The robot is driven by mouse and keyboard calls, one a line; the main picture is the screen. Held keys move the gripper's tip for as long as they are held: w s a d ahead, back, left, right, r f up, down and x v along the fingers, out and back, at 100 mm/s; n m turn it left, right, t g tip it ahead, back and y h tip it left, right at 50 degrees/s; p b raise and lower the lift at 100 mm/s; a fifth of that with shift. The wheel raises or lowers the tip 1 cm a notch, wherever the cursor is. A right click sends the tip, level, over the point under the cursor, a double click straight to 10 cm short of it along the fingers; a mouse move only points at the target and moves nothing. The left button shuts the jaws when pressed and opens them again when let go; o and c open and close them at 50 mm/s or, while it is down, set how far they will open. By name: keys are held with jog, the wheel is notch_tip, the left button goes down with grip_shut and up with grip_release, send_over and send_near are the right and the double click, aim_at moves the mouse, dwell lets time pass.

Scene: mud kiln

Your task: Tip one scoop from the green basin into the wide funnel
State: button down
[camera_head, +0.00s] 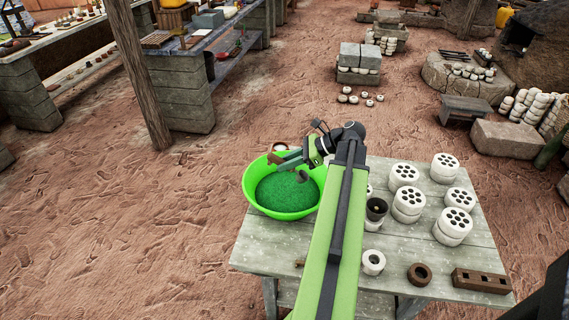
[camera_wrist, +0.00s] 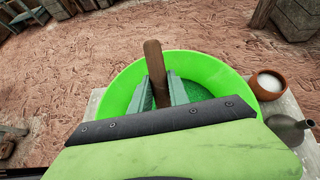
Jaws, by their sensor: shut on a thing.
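The bright green basin (camera_head: 255,192) stands at the table's back left, holding green granular stuff (camera_head: 285,190); it also shows in the wrist view (camera_wrist: 121,92). My gripper (camera_head: 292,160) is over the basin. In the wrist view its jaws (camera_wrist: 164,92) are shut on the brown handle of the scoop (camera_wrist: 153,60). A small grey rounded part below the gripper looks like the scoop's bowl (camera_head: 302,176), above the green stuff; its contents cannot be told. A dark funnel-like cup (camera_head: 376,208), possibly the wide funnel, stands right of my arm on a white piece.
A brown bowl of white stuff (camera_wrist: 268,84) and a grey spouted vessel (camera_wrist: 288,130) stand beside the basin. White perforated blocks (camera_head: 406,203), a white holed piece (camera_head: 373,262), a brown ring (camera_head: 419,274) and a holed brick (camera_head: 482,281) occupy the table (camera_head: 300,243). Its front left is mostly bare.

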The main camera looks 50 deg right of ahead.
aim_at(274, 156)
notch_tip(274, 156, down, 8)
jog(key=b, duration=0.6)
jog(key=shift+r+b, duration=0.25)
jog(key=shift+b, duration=0.05)
jog(key=shift+r, duration=0.1)
dwell(0.5)
notch_tip(274, 156, up, 13)
jog(key=p, duration=1.2)
jog(key=shift+f+p, duration=0.2)
jog(key=shift+p, duration=0.2)
jog(key=shift+a+f, duration=0.1)
